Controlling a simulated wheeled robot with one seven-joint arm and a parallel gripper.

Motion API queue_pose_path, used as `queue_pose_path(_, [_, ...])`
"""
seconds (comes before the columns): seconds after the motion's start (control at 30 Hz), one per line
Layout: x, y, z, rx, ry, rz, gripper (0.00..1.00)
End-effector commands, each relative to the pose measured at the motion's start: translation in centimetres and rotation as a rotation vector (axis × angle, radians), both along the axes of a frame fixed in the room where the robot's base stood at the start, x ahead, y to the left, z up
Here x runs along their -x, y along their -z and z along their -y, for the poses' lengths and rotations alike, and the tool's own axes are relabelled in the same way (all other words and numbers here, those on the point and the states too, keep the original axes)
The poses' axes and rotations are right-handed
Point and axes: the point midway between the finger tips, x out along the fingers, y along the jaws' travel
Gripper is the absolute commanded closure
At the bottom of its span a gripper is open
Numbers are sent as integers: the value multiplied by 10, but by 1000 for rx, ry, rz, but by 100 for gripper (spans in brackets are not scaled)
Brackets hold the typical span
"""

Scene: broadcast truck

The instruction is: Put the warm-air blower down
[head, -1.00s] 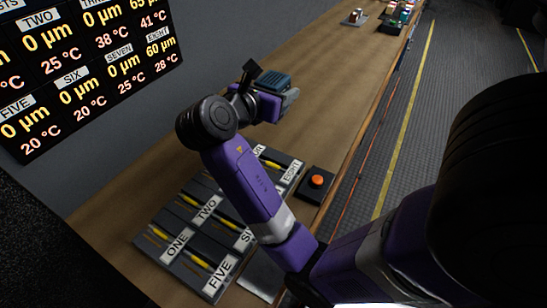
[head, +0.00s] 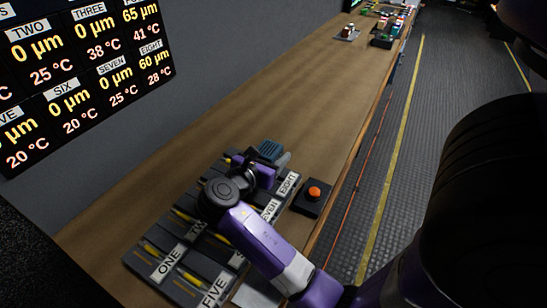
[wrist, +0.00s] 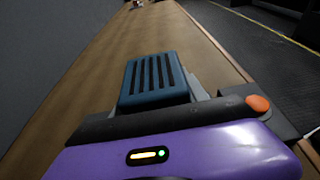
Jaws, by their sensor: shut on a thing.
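The warm-air blower (head: 270,149) is a small teal box with dark slots on its face. In the wrist view the blower (wrist: 153,80) shows its slotted side just past the purple wrist. My gripper (head: 278,160) is shut on it, at the far end of the numbered tray, low over or at the bench; I cannot tell whether the blower touches anything. A grey finger shows at its right in the wrist view; the rest of the grip is hidden.
The dark tray (head: 169,267) with labelled slots and yellow-marked pieces lies under my arm. An orange button (head: 314,193) on a dark box stands to the right. The wooden bench (head: 283,100) is clear beyond, up to small items (head: 347,33) at the far end.

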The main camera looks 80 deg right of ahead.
Motion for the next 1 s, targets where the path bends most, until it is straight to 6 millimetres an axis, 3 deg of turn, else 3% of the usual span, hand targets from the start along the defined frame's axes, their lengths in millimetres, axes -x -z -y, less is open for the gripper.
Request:
queue_pose_path(0.53, [0,10,0,1,-1,1,100])
queue_pose_path(0.57, [0,11,0,0,-1,1,43])
queue_pose_path(0.63, [0,11,0,0,-1,1,30])
queue_pose_path(1.0, [0,10,0,1,0,2,27])
